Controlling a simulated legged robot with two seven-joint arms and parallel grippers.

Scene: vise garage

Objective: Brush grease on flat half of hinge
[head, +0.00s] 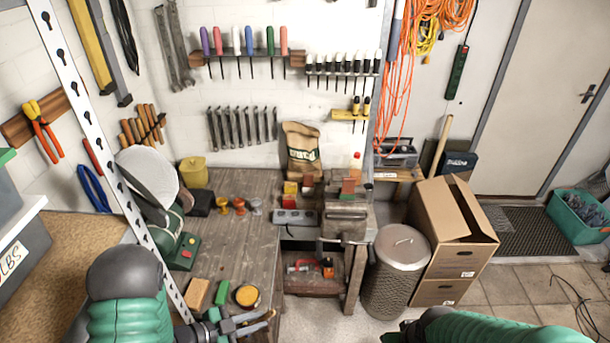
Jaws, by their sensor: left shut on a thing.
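My left gripper (238,326) is at the bottom of the head view, low over the front of the workbench. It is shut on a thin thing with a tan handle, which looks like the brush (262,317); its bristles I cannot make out. A round tin of yellow-orange grease (247,295) stands on the bench just beyond the gripper. A metal vise (345,222) is at the bench's right end, with a small red and green thing (348,188) above it. I cannot make out the hinge for certain.
A wooden block (197,292) and a green-and-tan block (221,292) lie left of the tin. A green bench grinder (183,250) stands behind them. Small coloured cups (239,206) and a paper bag (301,150) are farther back. A metal bin (396,275) and cardboard boxes (452,235) stand right.

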